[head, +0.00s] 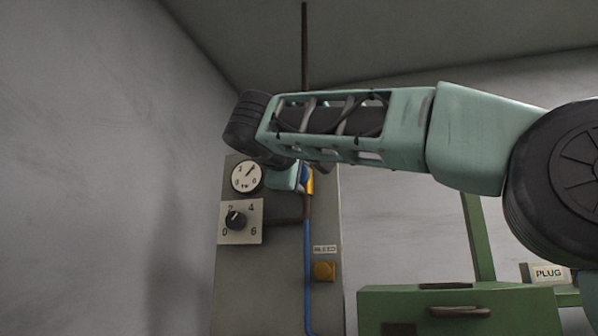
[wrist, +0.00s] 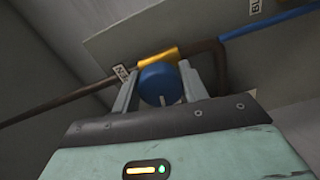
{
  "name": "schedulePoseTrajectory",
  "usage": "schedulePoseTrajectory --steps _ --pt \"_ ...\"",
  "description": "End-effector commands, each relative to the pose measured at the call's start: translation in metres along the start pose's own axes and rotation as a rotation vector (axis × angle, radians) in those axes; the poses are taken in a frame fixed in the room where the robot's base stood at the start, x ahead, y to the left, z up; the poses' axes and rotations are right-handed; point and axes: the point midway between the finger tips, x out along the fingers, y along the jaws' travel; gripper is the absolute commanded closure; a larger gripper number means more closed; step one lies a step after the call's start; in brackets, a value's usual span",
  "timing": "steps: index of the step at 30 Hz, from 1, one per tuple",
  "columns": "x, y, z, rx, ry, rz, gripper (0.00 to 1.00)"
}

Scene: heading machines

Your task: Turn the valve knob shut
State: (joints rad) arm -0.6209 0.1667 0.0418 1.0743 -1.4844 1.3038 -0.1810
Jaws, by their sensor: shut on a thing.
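The blue round valve knob (wrist: 157,84) sits between the two grey fingers of my gripper (wrist: 159,78) in the wrist view. The fingers are shut on its sides. A pale mark shows on the knob's near lower face. The yellow valve body (wrist: 160,57) is just behind it, on a brown pipe. In the head view, my gripper (head: 299,179) reaches the yellow valve body (head: 310,181) from the left, and only a sliver of blue shows there. My arm and wrist hide most of the knob in that view.
A grey panel (head: 270,290) carries a round gauge (head: 246,176), a 0-to-6 dial (head: 235,219) and an orange button (head: 324,271) under a label. A green cabinet (head: 400,305) stands at lower right.

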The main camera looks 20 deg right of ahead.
Motion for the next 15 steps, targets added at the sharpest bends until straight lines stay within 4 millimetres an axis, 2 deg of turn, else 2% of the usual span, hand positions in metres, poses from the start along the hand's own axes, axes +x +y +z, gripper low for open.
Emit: schedulePoseTrajectory --steps 6,15 --pt "0.0 -0.0003 -0.0004 -0.111 -0.001 -0.002 0.79" --pt "-0.0001 -0.0008 -0.0004 -0.174 0.0 -0.002 0.79"
